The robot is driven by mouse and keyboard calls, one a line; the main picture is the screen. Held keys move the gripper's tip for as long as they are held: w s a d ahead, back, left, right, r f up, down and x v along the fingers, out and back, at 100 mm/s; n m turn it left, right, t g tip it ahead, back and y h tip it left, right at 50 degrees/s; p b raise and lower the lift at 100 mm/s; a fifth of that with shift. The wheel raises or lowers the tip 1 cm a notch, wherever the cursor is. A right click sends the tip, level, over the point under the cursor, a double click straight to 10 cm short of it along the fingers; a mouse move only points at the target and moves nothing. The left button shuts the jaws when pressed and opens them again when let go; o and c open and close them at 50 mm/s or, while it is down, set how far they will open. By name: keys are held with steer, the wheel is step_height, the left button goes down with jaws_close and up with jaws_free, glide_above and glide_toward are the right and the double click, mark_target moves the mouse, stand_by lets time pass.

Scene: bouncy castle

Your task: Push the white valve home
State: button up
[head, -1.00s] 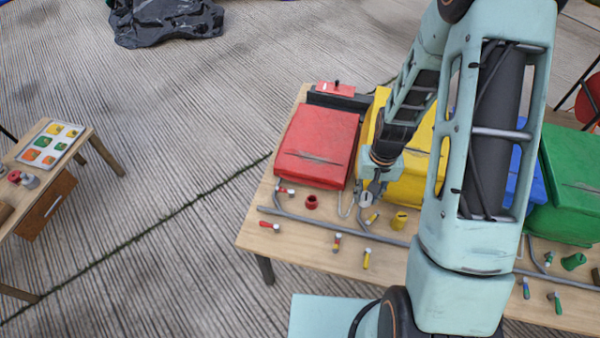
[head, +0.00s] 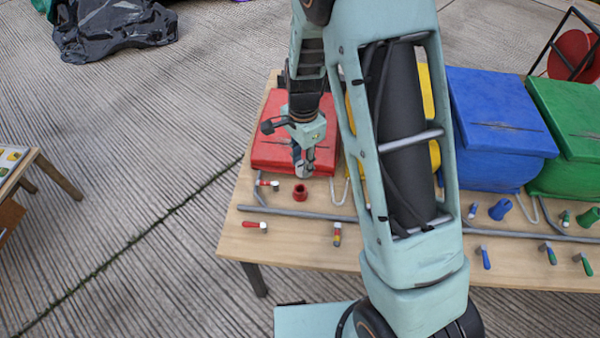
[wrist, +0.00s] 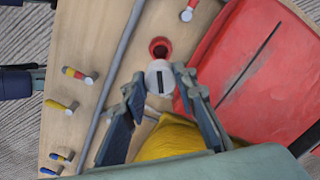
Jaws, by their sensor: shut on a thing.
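The white valve (wrist: 160,78) is a short, pale round piece with a dark slot in its top. It shows in the wrist view between the two fingers of my gripper (wrist: 158,85), which is shut on it. In the head view my gripper (head: 303,163) points down at the front edge of the red box. A red, hollow collar (wrist: 160,47) stands on the table just beyond the valve; it also shows in the head view (head: 300,192), just below the fingertips. I cannot tell whether valve and collar touch. The valve's underside is hidden.
The wooden table (head: 290,250) carries a red box (head: 280,130), a blue box (head: 498,120) and a green box (head: 570,125). A grey pipe (head: 300,213) runs along its front. Small coloured levers (head: 254,225) lie near it. My arm hides most of the yellow box (head: 434,150).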

mark_target(300, 177)
steer(key=shift+w+a+f+m, duration=0.1)
steer(key=shift+a+f+m, duration=0.1)
steer(key=shift+a+m, duration=0.1)
steer(key=shift+f, duration=0.1)
step_height(300, 177, down, 5)
steer(key=b, duration=0.4)
stand_by(1.4)
steer(key=shift+f, duration=0.4)
steer(key=shift+f+b, duration=0.25)
steer(key=shift+b, duration=0.05)
stand_by(0.5)
steer(key=shift+f, duration=0.25)
steer(key=shift+f, duration=0.25)
stand_by(0.7)
